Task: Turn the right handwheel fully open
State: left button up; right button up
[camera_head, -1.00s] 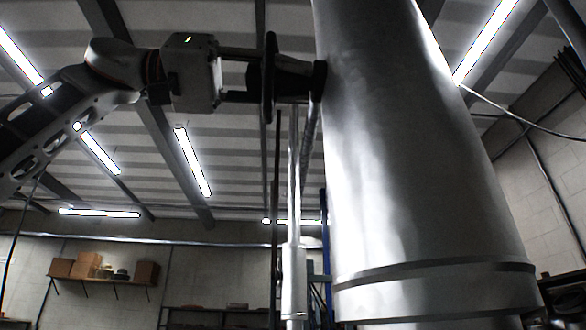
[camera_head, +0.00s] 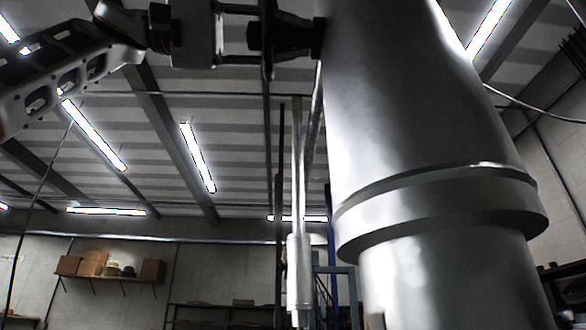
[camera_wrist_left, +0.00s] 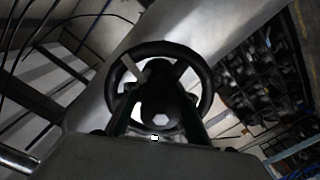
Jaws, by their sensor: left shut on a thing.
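A dark handwheel (camera_head: 268,62) shows nearly edge-on in the head view, on a dark hub and stem at the left side of a big metal column (camera_head: 400,110). In the left wrist view the wheel's round rim (camera_wrist_left: 158,47) and spokes face me, with the hub in the middle. My left gripper (camera_head: 243,35) comes from the left and is shut on the handwheel. In the wrist view its two fingers (camera_wrist_left: 158,98) reach to the wheel on either side of the hub. The exact finger contact is dark and hard to make out. My right gripper is not in view.
The column widens at a raised collar (camera_head: 440,205) below the wheel. A thin upright metal rod (camera_head: 298,260) stands just left of the column. A wall shelf (camera_head: 110,275) with boxes is far back at left. Open air surrounds my left arm.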

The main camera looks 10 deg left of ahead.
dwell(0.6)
pick_arm(q)
jog(key=o, duration=0.9)
jog(key=shift+a, duration=0.1)
jog(key=v, duration=1.2)
jog(key=shift+f, duration=0.1)
